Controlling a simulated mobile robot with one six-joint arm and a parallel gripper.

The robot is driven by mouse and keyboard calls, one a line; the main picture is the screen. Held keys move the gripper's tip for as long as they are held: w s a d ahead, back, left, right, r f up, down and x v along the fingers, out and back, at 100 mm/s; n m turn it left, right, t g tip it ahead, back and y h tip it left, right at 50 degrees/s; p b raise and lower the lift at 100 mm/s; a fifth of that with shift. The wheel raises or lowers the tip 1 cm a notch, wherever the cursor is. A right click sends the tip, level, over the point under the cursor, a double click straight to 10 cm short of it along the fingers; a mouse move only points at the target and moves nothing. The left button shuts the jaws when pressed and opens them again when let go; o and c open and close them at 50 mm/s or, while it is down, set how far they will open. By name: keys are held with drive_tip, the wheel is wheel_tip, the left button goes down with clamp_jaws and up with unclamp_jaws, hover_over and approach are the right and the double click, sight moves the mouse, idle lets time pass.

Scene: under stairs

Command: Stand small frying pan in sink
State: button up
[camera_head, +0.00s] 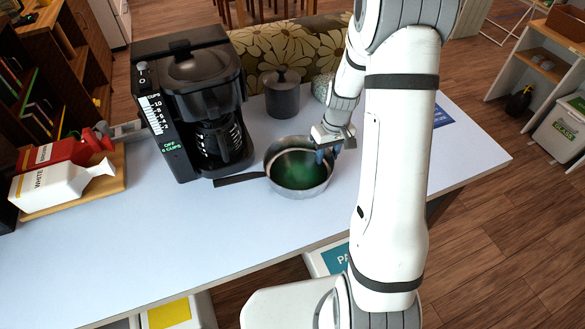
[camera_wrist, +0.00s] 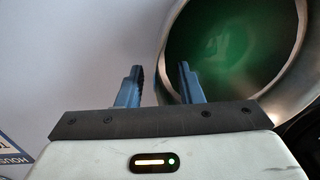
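The small frying pan (camera_head: 299,172) is a silver metal pan with a green inside and a dark handle pointing left. Contact cannot be told. No sink is in view.
A black coffee maker (camera_head: 194,100) stands left of the pan, near its handle. A dark lidded canister (camera_head: 282,97) and a patterned cushion-like thing (camera_head: 285,50) are behind. Red and white bottles (camera_head: 62,186) lie on a board at left. The table's (camera_head: 200,235) front is clear.

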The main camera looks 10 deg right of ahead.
clamp_jaws()
drive_tip(key=shift+r, duration=0.1)
idle(0.5)
